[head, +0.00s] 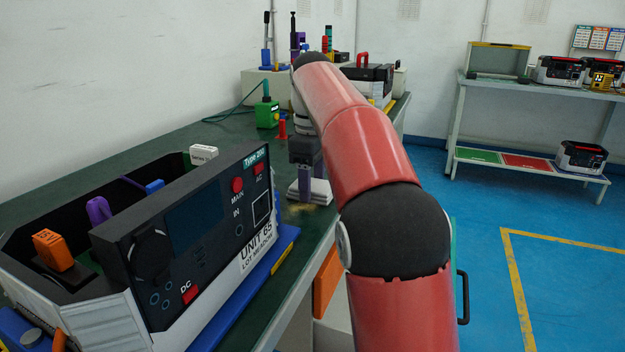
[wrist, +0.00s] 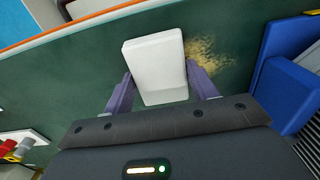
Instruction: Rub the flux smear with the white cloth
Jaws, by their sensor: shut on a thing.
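The white cloth (head: 318,190) is a folded block on the dark green bench top. It also shows in the wrist view (wrist: 155,62). My gripper (head: 305,182) points down at the bench, with a purple finger on each side of the cloth; in the wrist view my gripper (wrist: 160,88) is shut on it. The flux smear (wrist: 210,58) is a speckled yellow-brown patch just right of the cloth in the wrist view, beside the right finger. In the head view the smear (head: 300,209) shows faintly in front of the cloth. I cannot tell whether the cloth touches the bench.
A large open unit marked UNIT 65 (head: 205,225) stands on a blue base (head: 240,295) at the near left. A green device (head: 267,113) and a red piece (head: 282,128) stand behind my gripper. The bench's front edge lies close to the cloth.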

